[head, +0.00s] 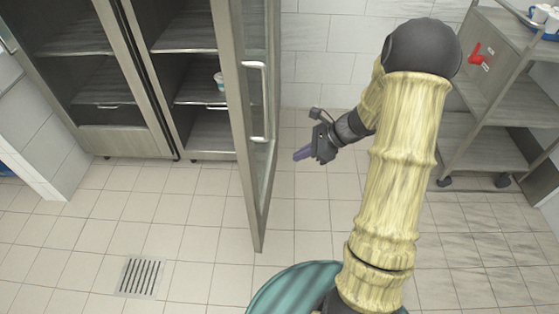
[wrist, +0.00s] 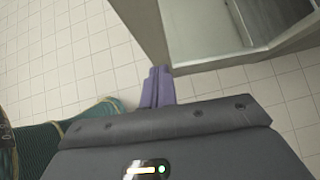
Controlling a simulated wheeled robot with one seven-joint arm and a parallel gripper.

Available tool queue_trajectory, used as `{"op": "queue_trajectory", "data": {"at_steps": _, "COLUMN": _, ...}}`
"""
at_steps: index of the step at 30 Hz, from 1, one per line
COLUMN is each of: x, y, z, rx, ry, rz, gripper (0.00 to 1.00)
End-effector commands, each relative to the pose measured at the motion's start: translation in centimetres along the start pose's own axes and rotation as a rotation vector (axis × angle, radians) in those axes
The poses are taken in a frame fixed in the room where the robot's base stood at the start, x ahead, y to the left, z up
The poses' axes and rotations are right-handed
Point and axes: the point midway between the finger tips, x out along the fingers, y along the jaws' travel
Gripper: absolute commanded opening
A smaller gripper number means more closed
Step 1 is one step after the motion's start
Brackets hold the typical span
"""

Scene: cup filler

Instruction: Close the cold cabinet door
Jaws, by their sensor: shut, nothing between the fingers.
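The cold cabinet (head: 165,60) stands at the back left. Its glass door (head: 259,110) with a metal frame is swung wide open and juts out into the room. In the wrist view the fingers (wrist: 158,86) are together and empty, near the door's frame edge (wrist: 146,35). I cannot tell whether they touch it.
A cup (head: 219,80) stands on a shelf inside the cabinet. A grey wheeled cart (head: 490,100) stands at the right. A floor drain (head: 141,277) is at the lower left. The tiled floor in front of the cabinet is clear.

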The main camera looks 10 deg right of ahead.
Motion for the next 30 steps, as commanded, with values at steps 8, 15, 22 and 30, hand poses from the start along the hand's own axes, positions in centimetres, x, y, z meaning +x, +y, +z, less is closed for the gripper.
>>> {"op": "queue_trajectory", "data": {"at_steps": 8, "x": 4.1, "y": 0.1, "z": -0.2, "rx": 0.0, "ry": 0.0, "rz": 0.005, "gripper": 0.0}}
{"op": "queue_trajectory", "data": {"at_steps": 15, "x": 8.3, "y": 0.1, "z": -0.2, "rx": -0.002, "ry": 0.001, "rz": 0.005, "gripper": 0.0}}
{"op": "queue_trajectory", "data": {"at_steps": 22, "x": 11.3, "y": 0.1, "z": 1.7, "rx": -0.005, "ry": 0.0, "rz": 0.003, "gripper": 0.0}}
{"op": "queue_trajectory", "data": {"at_steps": 30, "x": 12.4, "y": 0.1, "z": 2.8, "rx": -0.002, "ry": 0.002, "rz": 0.001, "gripper": 0.0}}
